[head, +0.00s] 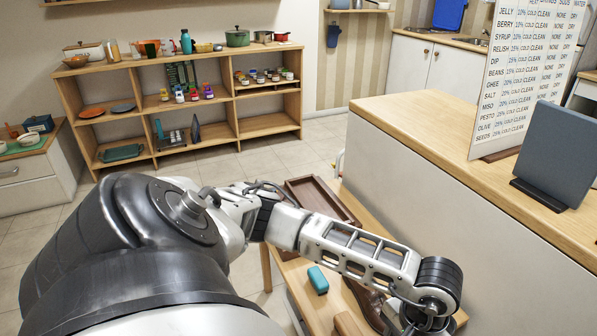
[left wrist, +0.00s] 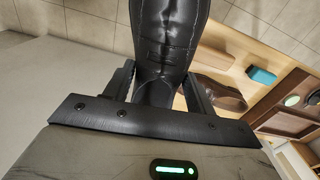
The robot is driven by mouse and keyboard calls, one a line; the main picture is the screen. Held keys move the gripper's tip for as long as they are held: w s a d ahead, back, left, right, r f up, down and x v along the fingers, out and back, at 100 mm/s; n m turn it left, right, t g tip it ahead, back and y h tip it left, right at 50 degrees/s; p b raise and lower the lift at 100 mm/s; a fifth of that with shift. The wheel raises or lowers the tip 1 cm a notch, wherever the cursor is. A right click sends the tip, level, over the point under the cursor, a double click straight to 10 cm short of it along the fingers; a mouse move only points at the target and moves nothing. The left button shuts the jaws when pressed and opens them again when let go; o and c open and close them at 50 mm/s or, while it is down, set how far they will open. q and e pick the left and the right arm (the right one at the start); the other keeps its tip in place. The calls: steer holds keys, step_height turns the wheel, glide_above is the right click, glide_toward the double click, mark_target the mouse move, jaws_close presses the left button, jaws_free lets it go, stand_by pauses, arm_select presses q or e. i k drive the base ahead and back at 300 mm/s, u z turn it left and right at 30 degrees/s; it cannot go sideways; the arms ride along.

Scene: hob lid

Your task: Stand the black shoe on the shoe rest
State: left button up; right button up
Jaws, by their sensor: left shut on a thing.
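The black shoe (left wrist: 166,38) fills the upper middle of the left wrist view, its dark leather showing stitching and creases. My left gripper (left wrist: 161,82) is shut on it, one finger on each side. In the head view my left arm reaches across to the lower right, and its gripper is mostly cut off at the bottom edge. I cannot make out the black shoe clearly there. A pale wooden piece (head: 352,325) at the bottom of the head view may be the shoe rest, but I cannot tell. My right gripper is not in view.
A brown shoe (left wrist: 216,92) and a teal box (head: 318,280) are on the wooden bench. A dark wooden tray (head: 323,201) lies farther back, partly behind my arm. A tall counter (head: 420,140) bounds the right side. Open floor lies left of the bench.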

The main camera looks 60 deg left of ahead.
mark_target(316, 203)
steer(key=u, duration=2.9)
steer(key=i, duration=4.25)
steer(key=z, duration=5.35)
steer(key=i, duration=0.45)
steer(key=u, duration=0.05)
